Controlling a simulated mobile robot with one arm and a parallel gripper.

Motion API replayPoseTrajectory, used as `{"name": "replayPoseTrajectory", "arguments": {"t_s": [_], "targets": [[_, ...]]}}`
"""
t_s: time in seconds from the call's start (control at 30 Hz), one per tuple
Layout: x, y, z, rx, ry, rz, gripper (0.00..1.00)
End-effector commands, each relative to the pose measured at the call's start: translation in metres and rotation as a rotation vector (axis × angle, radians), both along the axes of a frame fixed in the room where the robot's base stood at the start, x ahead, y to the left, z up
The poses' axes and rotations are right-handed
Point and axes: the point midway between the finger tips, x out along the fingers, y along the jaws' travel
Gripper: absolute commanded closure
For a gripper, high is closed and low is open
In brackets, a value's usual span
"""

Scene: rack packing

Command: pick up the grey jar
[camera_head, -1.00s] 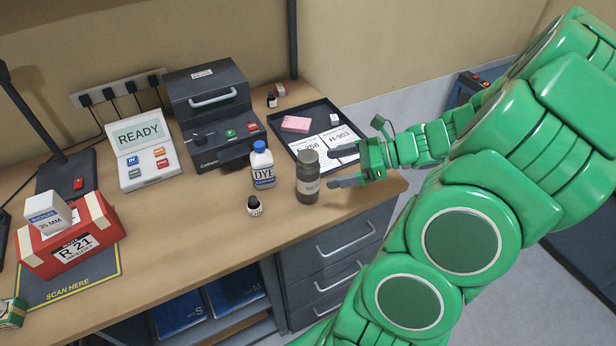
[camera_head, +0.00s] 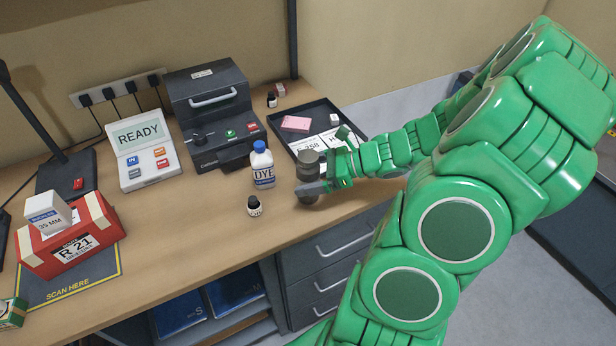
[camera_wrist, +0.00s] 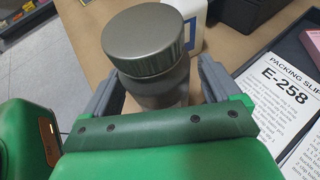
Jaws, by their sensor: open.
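The grey jar (camera_head: 308,166) stands upright on the desk near its front right edge, with a ribbed screw lid. In the wrist view the jar (camera_wrist: 152,60) fills the space between the two fingers. My gripper (camera_head: 312,188) is open around the jar, one finger on each side. In the wrist view my gripper (camera_wrist: 158,88) covers the jar's base. I cannot tell whether the fingers touch the jar.
A white dye bottle (camera_head: 263,167) with a blue cap stands just left of the jar, and a small black-capped bottle (camera_head: 254,207) is nearer the front. A black tray (camera_head: 277,137) with packing slips (camera_wrist: 284,88) lies behind. Left of the small bottle, the desk (camera_head: 185,228) is clear.

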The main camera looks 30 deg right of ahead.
Motion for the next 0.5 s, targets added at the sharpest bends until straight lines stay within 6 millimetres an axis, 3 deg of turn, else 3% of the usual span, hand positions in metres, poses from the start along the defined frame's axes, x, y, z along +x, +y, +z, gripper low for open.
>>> {"name": "replayPoseTrajectory", "arguments": {"t_s": [0.2,0.5], "targets": [[0.0003,0.0005,-0.0002,0.000,0.001,0.000,0.11],[0.0002,0.0005,-0.0002,0.001,0.000,0.000,0.57]]}}
